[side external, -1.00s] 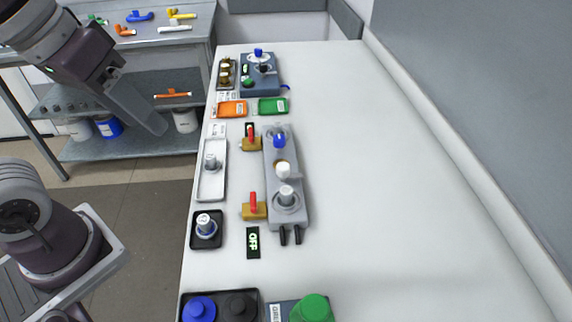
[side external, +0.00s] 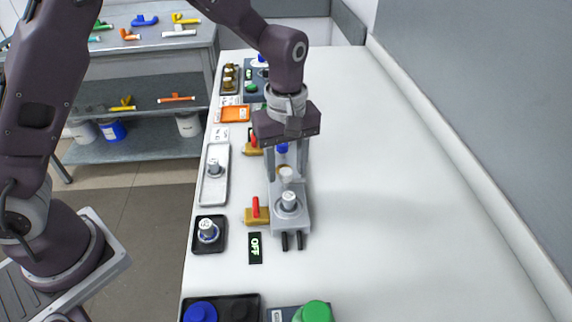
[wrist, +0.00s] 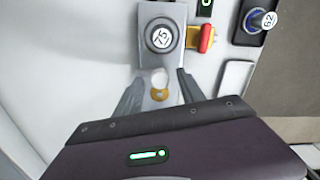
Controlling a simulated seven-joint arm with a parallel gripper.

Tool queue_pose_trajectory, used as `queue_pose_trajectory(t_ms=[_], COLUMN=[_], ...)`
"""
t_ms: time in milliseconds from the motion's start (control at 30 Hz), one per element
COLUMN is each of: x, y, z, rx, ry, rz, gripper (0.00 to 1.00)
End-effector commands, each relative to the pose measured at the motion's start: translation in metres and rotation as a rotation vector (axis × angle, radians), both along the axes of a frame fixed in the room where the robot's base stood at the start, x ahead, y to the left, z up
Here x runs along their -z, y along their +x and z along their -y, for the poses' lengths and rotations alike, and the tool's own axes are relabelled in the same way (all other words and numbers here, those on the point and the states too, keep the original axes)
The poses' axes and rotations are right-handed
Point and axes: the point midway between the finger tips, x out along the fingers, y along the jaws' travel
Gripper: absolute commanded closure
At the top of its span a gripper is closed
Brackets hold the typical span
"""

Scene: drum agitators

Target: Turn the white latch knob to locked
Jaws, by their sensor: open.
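The white latch knob (side external: 286,174) sits on the long grey fixture (side external: 291,222), in front of a small blue knob (side external: 282,149). My gripper (side external: 287,178) points straight down over the fixture. Its fingers are open, one on each side of the white knob. In the wrist view the white knob (wrist: 159,77) shows between the fingertips of my gripper (wrist: 158,86), with a tan ring piece (wrist: 159,94) just below it. I see gaps beside the knob there; contact is not visible.
A grey-capped dial (side external: 289,202) stands on the fixture's near end. Trays with knobs line the left table edge. The table's right side is clear.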

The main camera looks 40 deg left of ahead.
Motion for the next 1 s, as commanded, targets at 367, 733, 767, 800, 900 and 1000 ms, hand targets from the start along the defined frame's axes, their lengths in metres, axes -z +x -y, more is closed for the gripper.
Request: queue_pose_trajectory(t_ms=[367, 733, 767, 800, 900, 1000], x=[0.0021, 0.0018, 0.0017, 0.0017, 0.0017, 0.0018], y=[-0.0002, 0.0001, 0.0001, 0.0001, 0.0001, 0.0], z=[-0.0002, -0.0002, -0.0002, -0.0002, -0.0002, -0.0002], rx=[0.0, 0.01, 0.015, 0.026, 0.064, 0.125], ry=[0.0, 0.0, 0.0, 0.0, -0.001, -0.001], rz=[0.0, 0.001, 0.001, 0.001, 0.0, 0.0], gripper=[0.77, 1.0, 1.0, 1.0, 1.0, 1.0])
